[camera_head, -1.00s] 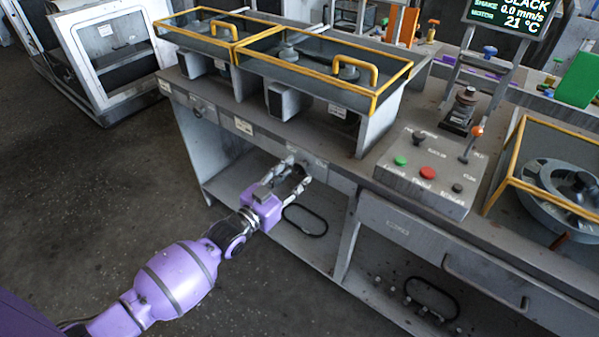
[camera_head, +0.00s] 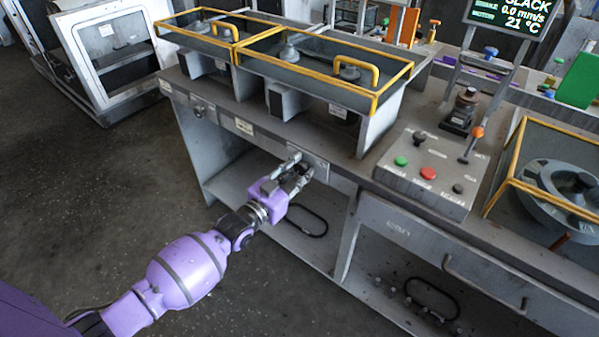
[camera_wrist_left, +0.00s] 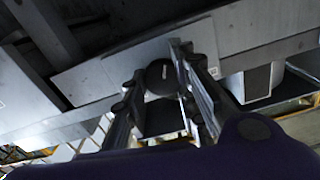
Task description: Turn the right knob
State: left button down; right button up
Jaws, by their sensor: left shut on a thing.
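The right knob (camera_wrist_left: 162,76) is a dark round knob on the light metal plate (camera_head: 320,169) at the bench's front edge. In the left wrist view it sits between the two fingers of my left gripper (camera_wrist_left: 160,84). In the head view my left gripper (camera_head: 299,171) is at that plate, with its fingers shut on the knob and mostly hiding it. The knob's pointer or mark cannot be made out. Another knob plate (camera_head: 203,108) is further left on the same front edge. My right gripper is not in view.
Yellow-framed covers (camera_head: 340,62) stand on the bench above the knobs. A control box (camera_head: 425,178) with green and red buttons and an orange-tipped lever is to the right. Below are an open shelf with a black loop (camera_head: 307,221) and a drawer handle (camera_head: 485,286). Floor at left is clear.

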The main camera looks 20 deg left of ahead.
pick_arm(q)
jog(key=shift+s+d+f+m, duration=0.1)
jog(key=shift+d+m, duration=0.15)
jog(key=shift+m, duration=0.05)
jog(key=shift+f+m, duration=0.1)
jog(key=shift+m, duration=0.9)
jog(key=shift+s+f+m+p, duration=0.1)
jog(key=shift+f+m+p, duration=0.05)
jog(key=shift+m, duration=1.05)
jog(key=shift+f+m+p, duration=0.15)
jog(key=shift+m, duration=1.05)
jog(key=shift+f, duration=0.1)
jog(key=c, duration=1.5)
grip_release()
jog(key=shift+c, duration=0.2)
jog(key=shift+a+r, duration=0.2)
jog(key=shift+r, duration=0.05)
jog(key=v, duration=1.1)
jog(key=shift+s, duration=0.4)
